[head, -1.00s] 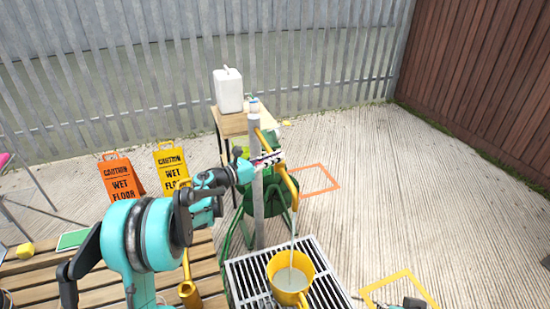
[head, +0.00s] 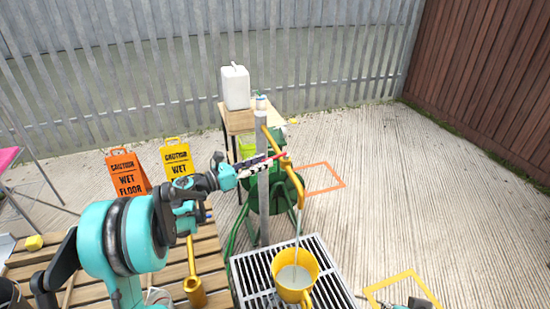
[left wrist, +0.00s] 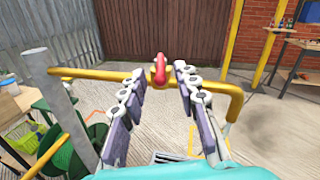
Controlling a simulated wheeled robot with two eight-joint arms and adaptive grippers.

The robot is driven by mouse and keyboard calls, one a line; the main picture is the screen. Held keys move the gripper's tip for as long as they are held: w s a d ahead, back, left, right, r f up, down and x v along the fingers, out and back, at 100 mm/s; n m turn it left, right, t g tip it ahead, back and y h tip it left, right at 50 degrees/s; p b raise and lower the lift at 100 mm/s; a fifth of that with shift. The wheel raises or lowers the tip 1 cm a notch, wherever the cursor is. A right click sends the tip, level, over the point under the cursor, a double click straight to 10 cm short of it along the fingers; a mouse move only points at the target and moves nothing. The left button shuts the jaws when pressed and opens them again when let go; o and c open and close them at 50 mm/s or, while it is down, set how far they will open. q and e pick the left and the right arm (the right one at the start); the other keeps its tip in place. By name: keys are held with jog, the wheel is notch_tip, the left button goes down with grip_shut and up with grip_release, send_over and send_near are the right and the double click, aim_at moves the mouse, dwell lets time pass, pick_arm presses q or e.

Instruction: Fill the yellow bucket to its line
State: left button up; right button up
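The yellow bucket (head: 309,262) stands upright on the metal grate, with pale water inside. A thin stream falls into it from the yellow pipe's spout (head: 301,200). I cannot make out the bucket's line. The red tap handle (head: 281,155) sits on top of the pipe. My left gripper (head: 268,163) is at the tap. In the left wrist view its fingers are apart, with the red handle (left wrist: 159,68) between the tips and gaps on both sides. A teal and dark part at the bottom right may be my right gripper (head: 415,303); its fingers are not clear.
A grey post (head: 263,200) carries the pipe beside a green hose reel (head: 288,190). The metal grate (head: 246,272) adjoins a wooden slatted platform (head: 212,262). Two wet-floor signs (head: 126,175) and a small table with a white jug (head: 236,88) stand behind. The concrete at right is mostly clear.

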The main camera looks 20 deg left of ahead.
pick_arm(q)
jog(key=v, duration=0.4)
